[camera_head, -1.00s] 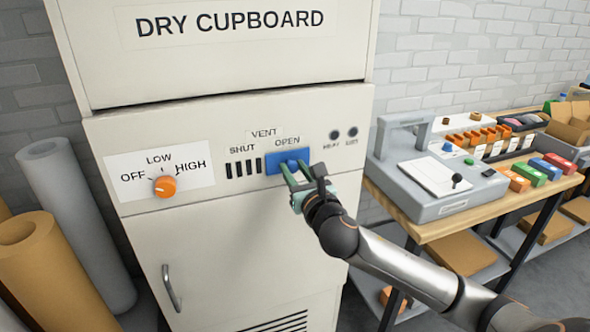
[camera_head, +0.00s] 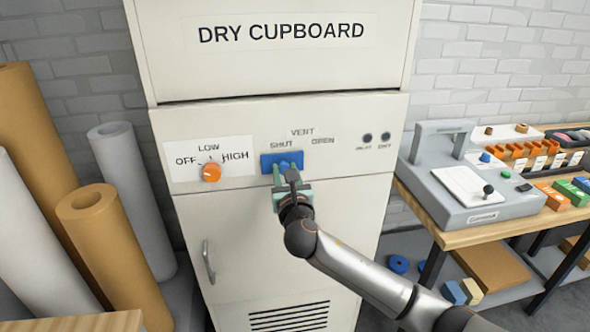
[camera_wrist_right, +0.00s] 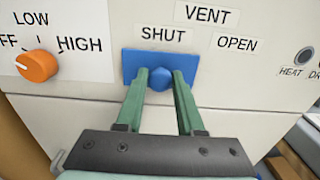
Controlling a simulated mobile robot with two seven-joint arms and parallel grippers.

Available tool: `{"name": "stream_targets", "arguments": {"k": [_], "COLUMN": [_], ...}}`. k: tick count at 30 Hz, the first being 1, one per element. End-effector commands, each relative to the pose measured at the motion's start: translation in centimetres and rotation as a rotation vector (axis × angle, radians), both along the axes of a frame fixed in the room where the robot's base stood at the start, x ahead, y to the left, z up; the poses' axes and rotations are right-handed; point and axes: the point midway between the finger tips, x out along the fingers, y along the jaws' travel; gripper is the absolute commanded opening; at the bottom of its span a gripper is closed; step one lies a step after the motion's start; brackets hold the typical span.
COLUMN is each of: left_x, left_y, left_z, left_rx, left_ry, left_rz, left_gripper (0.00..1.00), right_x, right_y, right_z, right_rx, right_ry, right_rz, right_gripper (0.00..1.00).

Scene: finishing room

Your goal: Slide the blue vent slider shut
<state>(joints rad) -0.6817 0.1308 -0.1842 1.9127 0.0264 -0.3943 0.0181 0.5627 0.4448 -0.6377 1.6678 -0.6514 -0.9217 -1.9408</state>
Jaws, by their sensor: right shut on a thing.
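The blue vent slider (camera_head: 270,161) sits on the front panel of the dry cupboard (camera_head: 360,185), under the SHUT label and left of the OPEN label. It also shows in the right wrist view (camera_wrist_right: 133,62), where it lies under SHUT and no vent slots show. My right gripper (camera_head: 283,174) is at the slider. In the right wrist view its green fingers (camera_wrist_right: 160,82) are closed on the slider's round blue knob. My left gripper is in neither view.
An orange knob (camera_head: 210,172) on a LOW/OFF/HIGH plate is left of the slider. Two small dark buttons or lamps (camera_head: 376,137) are to the right. Tall rolls (camera_head: 110,240) stand at left. A bench with a grey machine (camera_head: 470,190) is at right.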

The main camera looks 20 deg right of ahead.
Motion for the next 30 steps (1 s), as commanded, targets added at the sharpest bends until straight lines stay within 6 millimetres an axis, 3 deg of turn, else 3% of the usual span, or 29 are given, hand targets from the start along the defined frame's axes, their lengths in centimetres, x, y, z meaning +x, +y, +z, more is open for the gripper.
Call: {"name": "stream_targets", "arguments": {"k": [5,6,12,23,30], "left_x": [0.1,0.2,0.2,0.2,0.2], "left_y": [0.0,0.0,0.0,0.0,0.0], "left_z": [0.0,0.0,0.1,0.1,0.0], "left_rx": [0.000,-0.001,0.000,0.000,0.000], "left_ry": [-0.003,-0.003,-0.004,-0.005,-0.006], "left_rz": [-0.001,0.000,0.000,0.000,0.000], "left_gripper": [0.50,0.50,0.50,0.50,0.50], "right_x": [-0.1,0.0,0.0,-0.4,-3.7], "right_y": [0.6,0.6,0.5,0.4,1.2], "right_z": [-0.1,-0.1,-0.1,0.0,-0.1], "right_rx": [0.005,0.005,0.004,0.003,0.002], "right_ry": [0.000,0.000,-0.001,-0.002,-0.001], "right_rz": [0.016,0.017,0.014,0.010,0.013], "right_gripper": [0.00,0.41,0.64,0.65,0.65]}}
